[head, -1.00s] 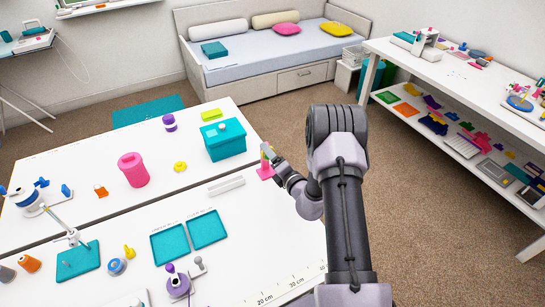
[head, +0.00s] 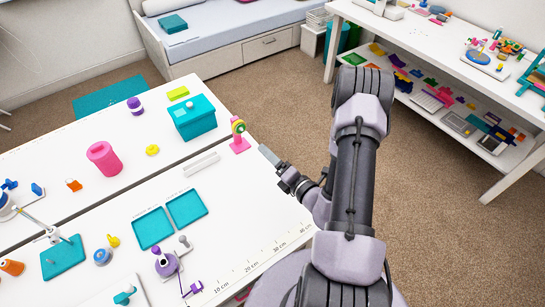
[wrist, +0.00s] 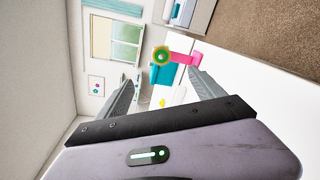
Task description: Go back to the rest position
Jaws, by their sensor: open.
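My gripper (head: 268,158) is over the right edge of the white table in the head view. It is open and empty, and its two fingers stand apart in the wrist view (wrist: 163,90). A pink stand (head: 240,145) is just to its left on the table, apart from the fingers. A green and yellow ring (head: 238,127) is at the stand's upper end. In the wrist view the ring (wrist: 161,56) and the pink stand (wrist: 187,58) appear beyond the fingertips, with nothing between the fingers.
The white table (head: 235,205) holds a teal box (head: 195,120), a pink jar (head: 103,159), two teal trays (head: 153,227) and a white bar (head: 202,164). Carpet (head: 250,90) lies open beyond its right edge. A white shelf unit (head: 440,50) stands at the right.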

